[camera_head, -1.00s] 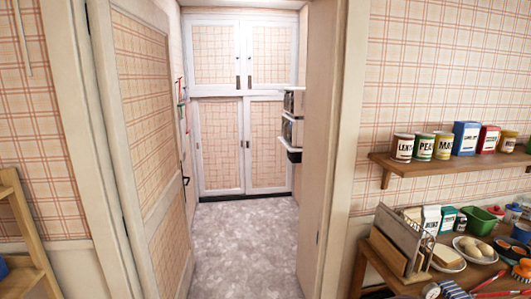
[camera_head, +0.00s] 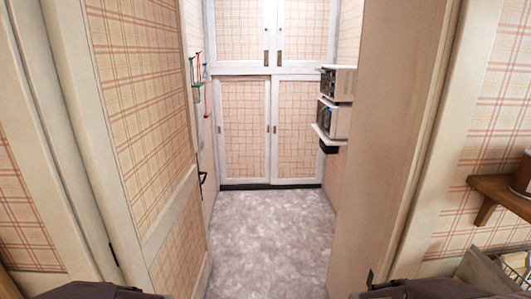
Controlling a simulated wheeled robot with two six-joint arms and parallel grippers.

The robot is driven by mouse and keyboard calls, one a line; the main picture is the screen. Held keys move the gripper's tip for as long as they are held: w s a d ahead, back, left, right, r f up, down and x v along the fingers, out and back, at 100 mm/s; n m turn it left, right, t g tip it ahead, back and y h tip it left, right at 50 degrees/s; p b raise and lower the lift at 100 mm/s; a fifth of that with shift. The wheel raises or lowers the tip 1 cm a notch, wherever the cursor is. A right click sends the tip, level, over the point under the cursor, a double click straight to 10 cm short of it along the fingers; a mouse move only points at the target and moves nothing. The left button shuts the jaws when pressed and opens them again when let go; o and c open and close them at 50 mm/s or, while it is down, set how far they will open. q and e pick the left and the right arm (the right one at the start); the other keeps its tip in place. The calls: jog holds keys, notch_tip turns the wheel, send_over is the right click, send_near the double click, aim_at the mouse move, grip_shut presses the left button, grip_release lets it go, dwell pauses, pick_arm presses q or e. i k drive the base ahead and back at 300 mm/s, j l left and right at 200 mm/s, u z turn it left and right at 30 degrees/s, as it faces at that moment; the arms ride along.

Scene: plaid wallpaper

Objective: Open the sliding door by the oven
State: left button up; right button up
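A cabinet with plaid panels in white frames fills the far wall of a small room. Dark parts of my arms show at the bottom left and bottom right edges. Neither gripper's fingers are in view.
An open plaid door (camera_head: 145,110) stands on the left of the doorway. The wooden door frame (camera_head: 390,140) bounds the right side. The grey floor (camera_head: 270,235) between them is clear. A wooden shelf (camera_head: 495,192) is at the far right.

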aim_at(297, 157)
jog(key=i, duration=6.4)
